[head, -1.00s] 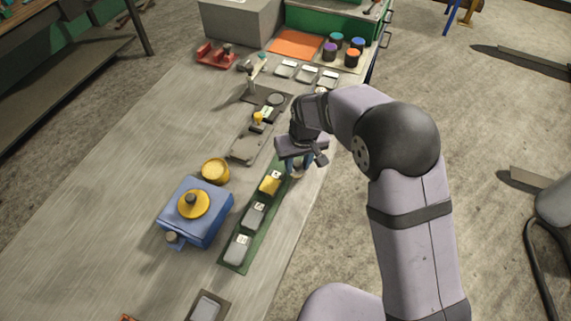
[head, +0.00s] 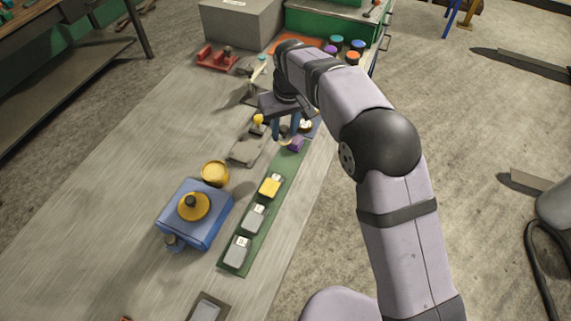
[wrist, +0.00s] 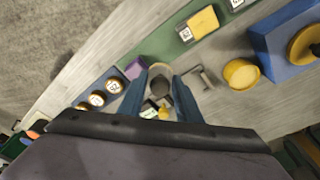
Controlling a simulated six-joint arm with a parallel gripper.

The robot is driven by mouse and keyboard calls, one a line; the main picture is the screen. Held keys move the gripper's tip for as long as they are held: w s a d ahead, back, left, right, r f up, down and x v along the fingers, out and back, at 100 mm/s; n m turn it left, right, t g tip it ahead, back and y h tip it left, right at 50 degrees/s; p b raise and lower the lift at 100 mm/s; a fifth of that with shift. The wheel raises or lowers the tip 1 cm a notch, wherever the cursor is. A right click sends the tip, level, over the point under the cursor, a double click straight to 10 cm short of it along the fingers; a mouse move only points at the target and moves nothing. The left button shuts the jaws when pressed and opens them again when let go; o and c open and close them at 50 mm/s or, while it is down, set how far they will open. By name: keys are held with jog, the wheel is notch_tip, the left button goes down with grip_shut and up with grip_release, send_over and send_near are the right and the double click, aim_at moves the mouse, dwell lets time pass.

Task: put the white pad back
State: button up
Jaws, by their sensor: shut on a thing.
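In the head view only a pale edge of the white pad (head: 284,142) shows under the fingers. It is held above the bench, beside the far end of the green strip (head: 259,224). I cannot tell its exact height. A blue tray (wrist: 91,88) with round, white-labelled pads (wrist: 97,99) lies next to it, partly hidden by my arm in the head view.
A purple block (head: 296,144) sits at the strip's far end, close to my fingers. Yellow (head: 270,186) and grey blocks stand along the strip. A grey fixture with a yellow knob (head: 258,119) is just left of my gripper. A blue box (head: 194,225) stands nearer.

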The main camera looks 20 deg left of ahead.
jog(key=shift+s+d+f, duration=0.15)
jog(key=shift+s+d, duration=0.25)
jog(key=shift+s, duration=0.05)
jog(key=shift+f+p, duration=1.7)
jog(key=shift+f, duration=3.3)
jog(key=shift+f, duration=0.1)
jog(key=shift+f, duration=0.1)
jog(key=o, duration=0.9)
jog(key=shift+o, duration=0.2)
notch_tip(320, 180, up, 12)
jog(key=s+d+b, duration=0.1)
jog(key=b, duration=0.2)
jog(key=shift+d, duration=0.15)
